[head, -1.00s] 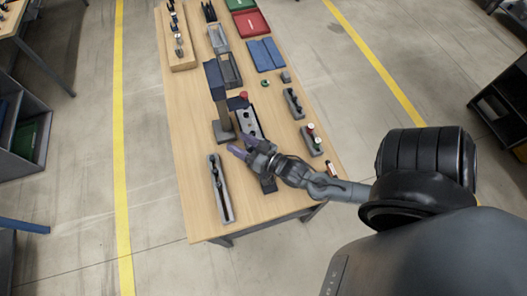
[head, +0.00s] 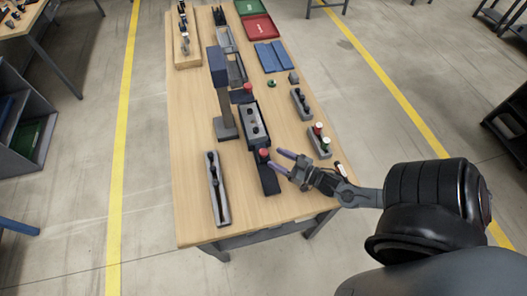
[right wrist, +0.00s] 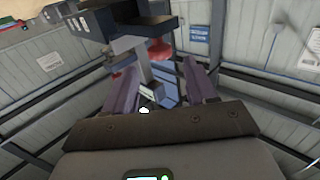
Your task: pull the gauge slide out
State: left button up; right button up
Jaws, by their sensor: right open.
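The gauge (head: 254,122) is a long grey block with dark holes on its top, in the middle of the wooden table. A dark slide (head: 268,180) extends from its near end and carries a red knob (head: 264,153). My right gripper (head: 275,159) is open just right of the red knob, its purple fingers pointing at it; I cannot tell if they touch it. In the right wrist view both fingers (right wrist: 162,85) are spread, with a red knob (right wrist: 158,50) beyond them. My left gripper is not in view.
A dark post on a base (head: 226,128) stands left of the gauge. Small fixtures with knobs (head: 319,143) line the right edge. Trays and blue plates (head: 271,57) lie farther back. The table's near end is mostly clear.

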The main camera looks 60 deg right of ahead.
aim_at(267, 154)
jog(key=w, duration=0.6)
jog(key=shift+w, duration=0.3)
jog(key=shift+d, duration=0.1)
grip_shut()
